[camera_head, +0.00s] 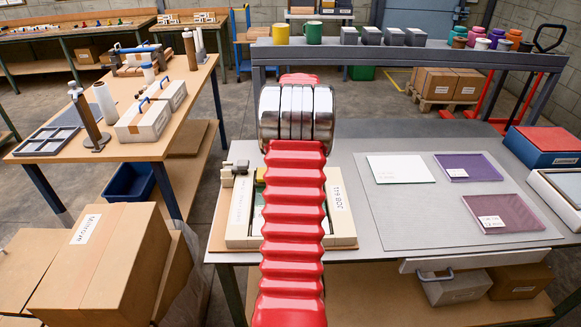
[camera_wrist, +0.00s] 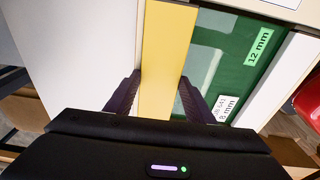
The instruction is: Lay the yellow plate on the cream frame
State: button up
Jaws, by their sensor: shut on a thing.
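The cream frame (camera_head: 342,222) lies on the near left part of the grey table, its right bar labelled "JOB 641". My red arm covers its middle. A small yellow piece, apparently the yellow plate (camera_head: 261,174), shows beside the arm at the frame's far side. In the wrist view the yellow plate (camera_wrist: 166,50) is a long narrow strip between the two dark fingers of my gripper (camera_wrist: 160,98), which is shut on it. A green pane (camera_wrist: 228,50) with "12 mm" and "8 mm" labels lies to its right. Whether the plate touches the frame cannot be told.
A grey block (camera_head: 226,177) stands at the frame's far left corner. A white sheet (camera_head: 400,169) and two purple panes (camera_head: 470,167) lie on a grey mat to the right. A raised shelf (camera_head: 400,55) with mugs and blocks runs along the back. A cardboard box (camera_head: 105,260) stands at left.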

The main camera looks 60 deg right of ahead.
jog(key=o, duration=1.3)
jog(key=shift+c, duration=0.2)
notch_tip(320, 180, up, 14)
jog(key=s, duration=0.1)
jog(key=shift+s+d+f, duration=0.2)
jog(key=shift+d, duration=0.15)
